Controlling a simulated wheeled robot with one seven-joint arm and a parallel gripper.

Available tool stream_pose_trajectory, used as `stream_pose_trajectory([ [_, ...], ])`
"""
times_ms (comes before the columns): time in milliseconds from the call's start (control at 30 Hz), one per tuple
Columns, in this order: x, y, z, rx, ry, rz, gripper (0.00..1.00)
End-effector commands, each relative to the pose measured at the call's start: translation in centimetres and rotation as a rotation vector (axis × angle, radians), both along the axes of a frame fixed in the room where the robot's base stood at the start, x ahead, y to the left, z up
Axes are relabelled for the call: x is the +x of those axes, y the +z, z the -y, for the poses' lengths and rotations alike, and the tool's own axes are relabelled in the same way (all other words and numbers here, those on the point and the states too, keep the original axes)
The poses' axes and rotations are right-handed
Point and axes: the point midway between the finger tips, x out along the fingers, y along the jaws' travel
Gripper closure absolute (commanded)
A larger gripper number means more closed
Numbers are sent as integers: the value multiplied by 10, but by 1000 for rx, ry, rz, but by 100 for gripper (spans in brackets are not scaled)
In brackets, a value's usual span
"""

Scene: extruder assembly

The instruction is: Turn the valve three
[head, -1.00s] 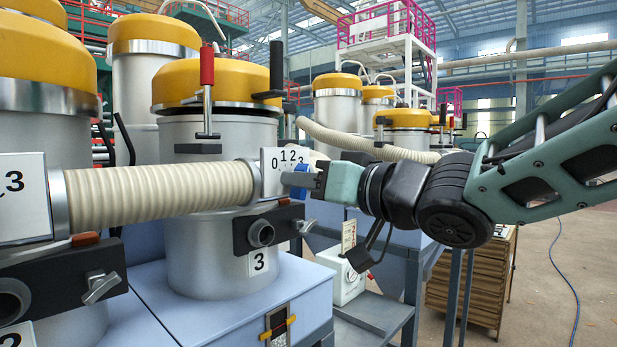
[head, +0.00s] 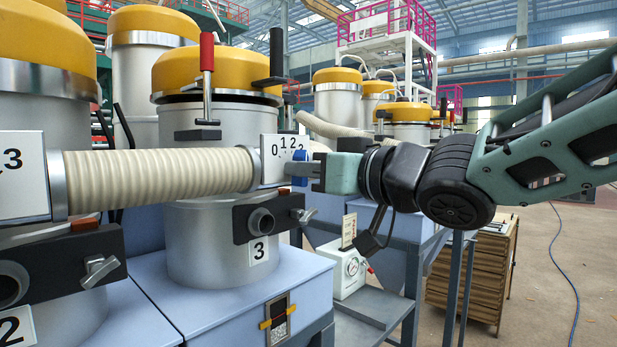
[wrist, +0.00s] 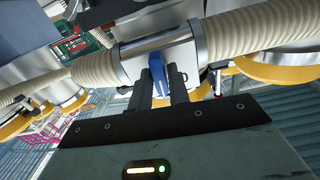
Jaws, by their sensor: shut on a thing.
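The valve's blue handle (head: 301,168) sits at the right end of the ribbed cream hose, in front of the white dial plate (head: 270,160) marked 0, 1, 2, 3. My gripper (head: 302,170) reaches in from the right and is shut on the blue handle. In the wrist view the blue handle (wrist: 157,75) stands between the two dark fingers (wrist: 163,90). The fingers partly hide the dial's right edge. A label 3 (head: 259,250) is on the silver hopper (head: 210,250) below the valve.
The cream hose (head: 160,177) runs left to another plate (head: 20,175) with a 3 on it. A grey metal valve lever (head: 303,215) is just below my gripper. A white gauge box (head: 345,268) stands on a shelf below. Open floor lies to the right.

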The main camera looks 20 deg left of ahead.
Motion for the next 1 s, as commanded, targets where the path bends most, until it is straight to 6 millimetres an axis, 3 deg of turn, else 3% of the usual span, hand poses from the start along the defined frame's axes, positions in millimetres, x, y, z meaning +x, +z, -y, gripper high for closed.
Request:
stream_pose_trajectory([
  [600, 0, -3, 0, -216, -2, 522, 100],
  [1000, -1, -2, 0, -308, -1, 742, 100],
])
